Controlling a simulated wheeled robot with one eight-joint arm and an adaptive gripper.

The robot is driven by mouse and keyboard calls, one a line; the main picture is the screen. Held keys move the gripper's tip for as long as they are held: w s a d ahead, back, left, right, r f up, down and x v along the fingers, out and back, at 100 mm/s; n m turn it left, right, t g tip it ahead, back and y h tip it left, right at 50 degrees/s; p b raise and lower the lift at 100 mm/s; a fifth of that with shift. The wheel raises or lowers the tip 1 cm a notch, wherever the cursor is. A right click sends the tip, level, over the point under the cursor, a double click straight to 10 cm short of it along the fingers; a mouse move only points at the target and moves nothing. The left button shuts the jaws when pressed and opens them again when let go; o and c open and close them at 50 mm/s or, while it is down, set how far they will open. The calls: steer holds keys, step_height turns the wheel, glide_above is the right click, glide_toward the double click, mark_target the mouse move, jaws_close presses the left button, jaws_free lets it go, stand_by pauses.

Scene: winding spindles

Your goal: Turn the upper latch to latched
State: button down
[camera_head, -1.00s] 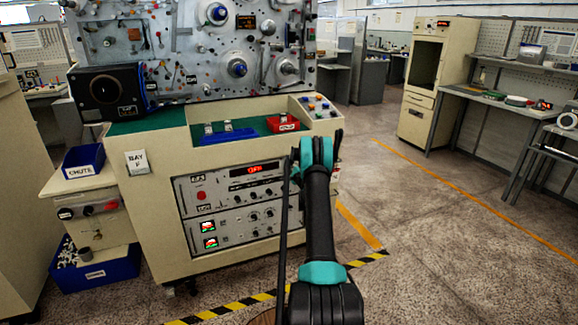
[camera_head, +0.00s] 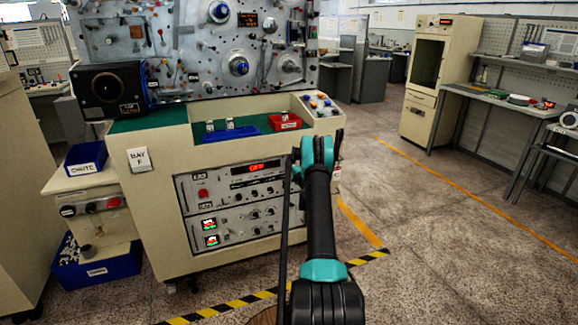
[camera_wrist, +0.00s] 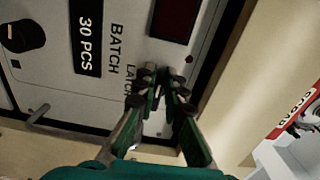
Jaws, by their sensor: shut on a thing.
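In the wrist view my gripper (camera_wrist: 160,84) is shut at the panel face (camera_wrist: 70,108), beside a printed label (camera_wrist: 130,82) that begins "LATC". The thing between its fingertips, apparently the upper latch, is almost wholly hidden by the dark finger pads, so its angle cannot be read. In the head view my arm reaches to the right side of the upper panel (camera_head: 222,193), which has a lit red display (camera_head: 263,167). My own arm hides the gripper and the latch there.
A "BATCH 30 PCS" plate (camera_wrist: 88,37), a black knob (camera_wrist: 24,36) and a metal handle (camera_wrist: 38,115) are near the gripper. A second panel (camera_head: 235,225) lies below. A blue chute bin (camera_head: 86,158) stands left; open floor (camera_head: 430,240) lies right.

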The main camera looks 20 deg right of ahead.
steer(key=shift+d, duration=0.45)
steer(key=c, duration=1.6)
jaws_free()
steer(key=shift+d, duration=0.1)
steer(key=shift+s+a, duration=0.1)
steer(key=shift+a, duration=0.1)
steer(key=s, duration=1.2)
steer(key=shift+d, duration=0.25)
steer(key=shift+w, duration=0.1)
